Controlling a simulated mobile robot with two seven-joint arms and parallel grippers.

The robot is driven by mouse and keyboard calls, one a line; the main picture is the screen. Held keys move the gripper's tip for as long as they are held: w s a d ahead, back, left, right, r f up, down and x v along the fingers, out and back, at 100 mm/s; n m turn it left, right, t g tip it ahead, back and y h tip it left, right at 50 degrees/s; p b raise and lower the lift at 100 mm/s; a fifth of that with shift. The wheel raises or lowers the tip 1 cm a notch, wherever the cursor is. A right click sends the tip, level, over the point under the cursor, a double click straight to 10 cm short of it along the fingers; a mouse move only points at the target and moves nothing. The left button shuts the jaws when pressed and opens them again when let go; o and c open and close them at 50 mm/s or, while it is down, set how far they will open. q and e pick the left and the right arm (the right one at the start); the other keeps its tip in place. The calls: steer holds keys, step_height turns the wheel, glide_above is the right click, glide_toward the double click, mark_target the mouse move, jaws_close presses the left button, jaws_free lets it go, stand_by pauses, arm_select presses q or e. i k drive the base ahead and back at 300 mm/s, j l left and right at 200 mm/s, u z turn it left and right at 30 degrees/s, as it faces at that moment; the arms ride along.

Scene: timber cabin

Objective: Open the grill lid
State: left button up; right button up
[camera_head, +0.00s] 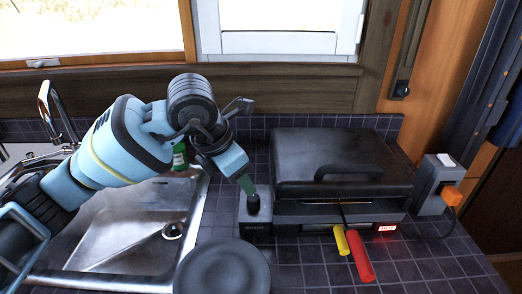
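The black grill (300,155) stands on the tiled counter right of centre in the head view. Its lid is down, with a dark curved handle (346,172) at the front of the lid. My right gripper is not in view.
Yellow (341,241) and red (360,256) handles stick out before the grill, near a lit red display (387,228). A sink (115,255) is at left, a dark plate (222,272) in front. A grey socket box (433,185) with an orange plug stands at right.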

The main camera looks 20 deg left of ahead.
mark_target(306, 162)
steer(key=k, duration=1)
